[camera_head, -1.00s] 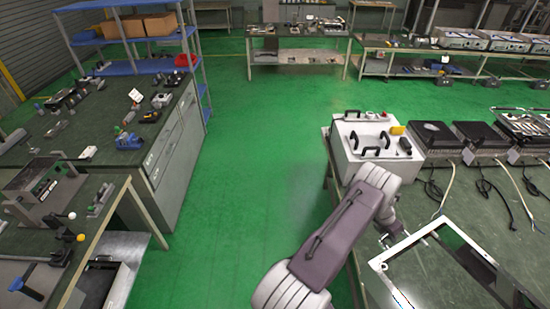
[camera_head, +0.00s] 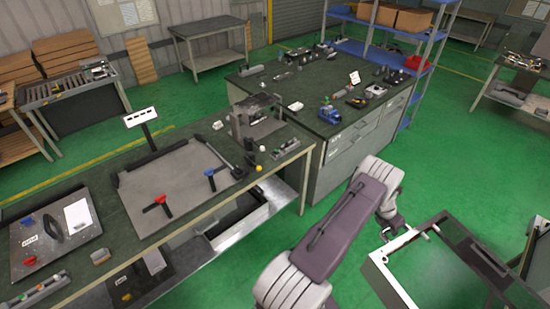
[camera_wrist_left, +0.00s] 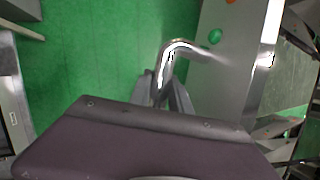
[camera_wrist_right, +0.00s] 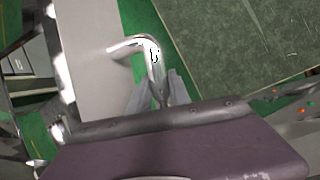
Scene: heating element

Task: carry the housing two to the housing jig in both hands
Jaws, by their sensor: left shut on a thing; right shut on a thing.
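Housing two (camera_head: 452,262) is an open, box-like metal frame with a pale rim, held at the lower right of the head view. My left gripper (camera_head: 405,231) is shut on its bent metal handle (camera_wrist_left: 180,46) at the near left side. A flat grey plate (camera_head: 150,190) with a raised rim and red and blue clamp handles, apparently the housing jig, lies on the left bench, apart from the housing.
A small sign (camera_head: 140,117) stands behind the plate. A panel with loose parts (camera_head: 45,240) is left of it, and a grey fixture (camera_head: 254,120) right. A cabinet bench (camera_head: 335,125) with tools stands behind. Green floor (camera_head: 340,215) lies open between bench and housing.

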